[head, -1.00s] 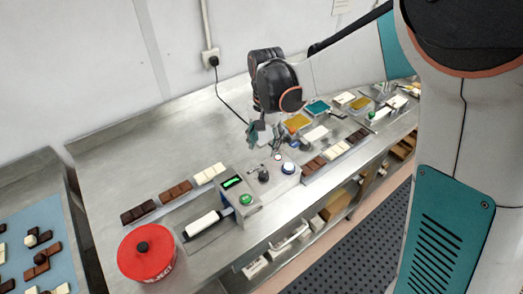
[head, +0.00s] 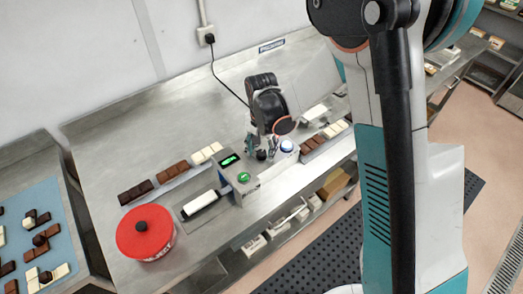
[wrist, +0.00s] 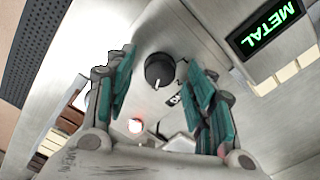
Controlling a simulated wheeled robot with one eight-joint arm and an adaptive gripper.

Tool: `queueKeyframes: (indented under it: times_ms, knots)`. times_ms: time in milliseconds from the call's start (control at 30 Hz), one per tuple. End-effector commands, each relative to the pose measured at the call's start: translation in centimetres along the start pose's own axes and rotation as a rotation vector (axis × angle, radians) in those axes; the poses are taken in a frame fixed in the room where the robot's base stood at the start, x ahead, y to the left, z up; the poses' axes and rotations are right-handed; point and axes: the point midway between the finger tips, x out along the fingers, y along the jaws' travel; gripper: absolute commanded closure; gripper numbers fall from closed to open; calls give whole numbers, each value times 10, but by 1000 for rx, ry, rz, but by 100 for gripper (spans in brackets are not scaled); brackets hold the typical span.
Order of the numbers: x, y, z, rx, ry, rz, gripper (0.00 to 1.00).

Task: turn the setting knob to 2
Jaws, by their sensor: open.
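The setting knob (wrist: 159,70) is a round black knob with a light pointer mark, on the grey metal panel of the machine. In the wrist view it sits between the two teal-padded fingers of my gripper (wrist: 160,62), with a gap on each side. The fingers are apart and hold nothing. In the head view my gripper (head: 258,146) is down at the machine, close over the knob (head: 261,155) and partly covering it. A dark label beside the knob is partly hidden by the right finger, and I cannot read the setting.
The machine's display (wrist: 268,28) reads METAL in green. The bench behind is clear.

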Motion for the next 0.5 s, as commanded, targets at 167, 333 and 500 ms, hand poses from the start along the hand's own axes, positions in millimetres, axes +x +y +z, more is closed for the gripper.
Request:
queueKeyframes:
  times_ms: [167,333,500]
  knots:
    - [5,0,0,0,0,0,50]
    - [5,0,0,0,0,0,50]
    - [5,0,0,0,0,0,84]
